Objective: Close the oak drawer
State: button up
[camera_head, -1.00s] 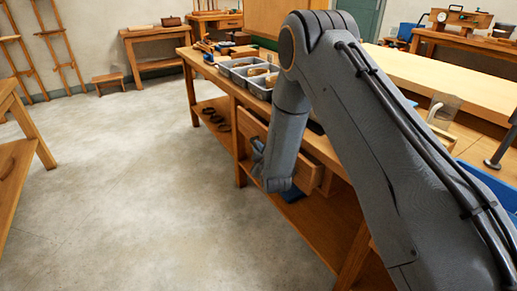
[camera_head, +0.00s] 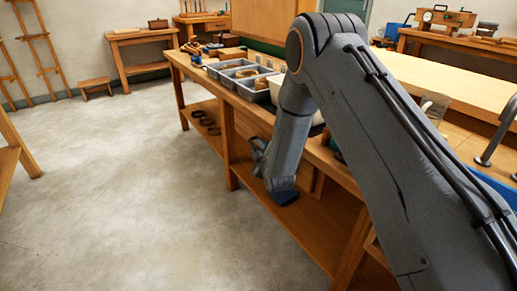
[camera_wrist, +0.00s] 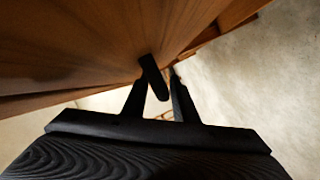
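The oak drawer (camera_wrist: 85,40) fills the upper left of the wrist view as a brown wooden front seen very close. Its dark bar handle (camera_wrist: 152,76) stands out from it, at the tips of my gripper (camera_wrist: 157,80). The two fingers are apart, one on each side of the handle, with light showing between them. In the head view my gripper (camera_head: 259,156) is at the bench front, mostly hidden by my wrist. The drawer front there looks about level with the bench front, but my arm covers much of it, so any small gap is hidden.
The workbench (camera_head: 208,82) carries grey bins (camera_head: 247,88) and has a lower shelf (camera_head: 300,218) with dark rings (camera_head: 205,122). Clear concrete floor (camera_head: 120,180) lies to its left. Another wooden table (camera_head: 22,160) stands at the left edge.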

jog(key=shift+w+r, duration=0.1)
jog(key=shift+r, duration=0.05)
dwell(0.3)
jog(key=v, duration=0.7)
jog(key=shift+s, duration=0.4)
